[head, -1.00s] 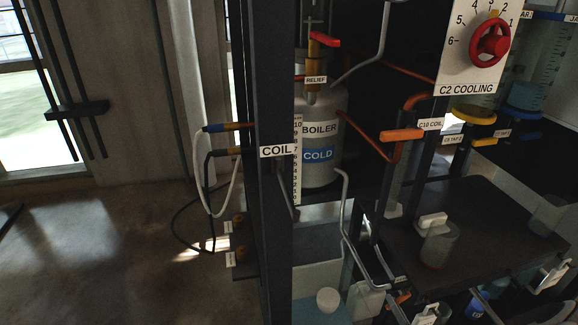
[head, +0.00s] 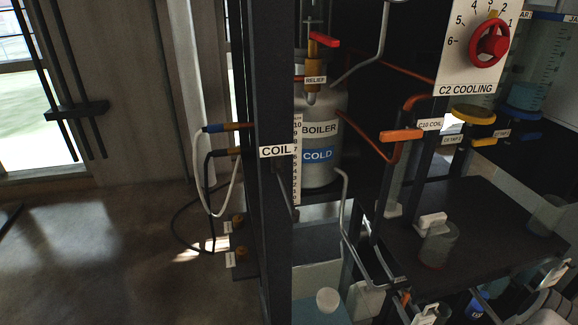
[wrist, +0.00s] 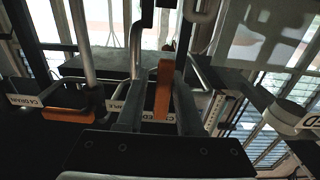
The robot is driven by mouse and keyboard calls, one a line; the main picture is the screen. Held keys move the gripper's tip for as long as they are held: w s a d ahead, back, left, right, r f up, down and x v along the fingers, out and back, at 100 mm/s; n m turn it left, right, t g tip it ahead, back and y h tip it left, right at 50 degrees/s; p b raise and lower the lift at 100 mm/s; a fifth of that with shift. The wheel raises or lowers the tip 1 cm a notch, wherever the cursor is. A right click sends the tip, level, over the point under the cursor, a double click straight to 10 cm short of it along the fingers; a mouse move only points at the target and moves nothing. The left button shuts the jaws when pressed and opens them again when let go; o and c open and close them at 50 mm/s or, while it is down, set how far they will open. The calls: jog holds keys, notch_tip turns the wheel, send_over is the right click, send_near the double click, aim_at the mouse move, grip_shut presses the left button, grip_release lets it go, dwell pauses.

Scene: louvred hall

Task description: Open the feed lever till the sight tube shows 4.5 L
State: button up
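In the wrist view an orange lever (wrist: 163,92) stands in the middle, with a partly hidden label (wrist: 162,128) ending in "ED" beside it. My gripper (wrist: 158,92) is open, its two dark fingers on either side of this lever with apparent gaps. I cannot tell whether either finger touches it. In the head view a numbered sight-tube scale (head: 297,160) runs up beside the grey boiler (head: 322,152). The liquid level on it is too small to read. My gripper is not visible in the head view.
An orange handle (wrist: 65,115) by a "C4 DRAIN" label is left of my gripper. The head view shows a red cooling knob (head: 490,43), a red relief handle (head: 325,40), a dark table (head: 490,215) and a dark post (head: 273,200). Open floor lies left.

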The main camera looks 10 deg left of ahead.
jog(key=shift+o, duration=1.4)
jog(key=shift+s+a+f, duration=0.1)
jog(key=shift+a, duration=0.05)
jog(key=shift+s, duration=0.1)
jog(key=v, duration=0.7)
jog(key=shift+p, duration=0.3)
jog(key=shift+s+f, duration=0.1)
